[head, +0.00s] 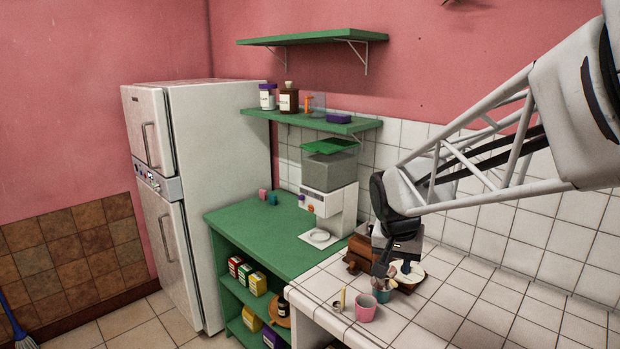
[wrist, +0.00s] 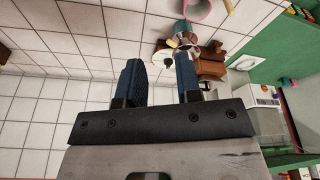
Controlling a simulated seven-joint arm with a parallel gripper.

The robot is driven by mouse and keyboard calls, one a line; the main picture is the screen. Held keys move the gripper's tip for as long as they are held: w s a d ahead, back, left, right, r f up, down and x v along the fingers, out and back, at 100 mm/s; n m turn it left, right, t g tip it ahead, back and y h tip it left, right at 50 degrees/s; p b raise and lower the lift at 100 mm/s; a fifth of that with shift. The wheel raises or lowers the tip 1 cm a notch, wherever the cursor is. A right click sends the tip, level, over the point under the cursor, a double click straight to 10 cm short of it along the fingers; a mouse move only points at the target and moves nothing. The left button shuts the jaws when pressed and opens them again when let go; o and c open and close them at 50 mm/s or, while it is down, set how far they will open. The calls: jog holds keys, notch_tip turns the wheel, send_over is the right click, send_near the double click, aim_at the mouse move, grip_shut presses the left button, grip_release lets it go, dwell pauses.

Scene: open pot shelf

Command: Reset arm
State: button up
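My gripper (wrist: 161,80) shows in the wrist view with its two blue-grey fingers spread apart and nothing between them. In the head view my gripper (head: 384,266) hangs at the end of my arm, pointing down over the white tiled counter (head: 480,305). There it overlaps the brown wooden item (head: 358,256) and the small cup with sticks (head: 383,290). How far above these it is I cannot tell. The arm reaches in from the upper right.
A pink cup (head: 365,307) stands near the counter's front edge. Left of it are a green shelf unit (head: 250,228) with a white machine (head: 330,205) on top, and a white fridge (head: 215,190). Green wall shelves (head: 350,125) hang above. The counter's right part is clear.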

jog(key=s+n+y, duration=0.1)
jog(key=s+n, duration=0.3)
jog(key=s, duration=2)
jog(key=shift+s+d+f, duration=0.15)
jog(key=shift+s+d, duration=0.05)
jog(key=shift+s, duration=0.1)
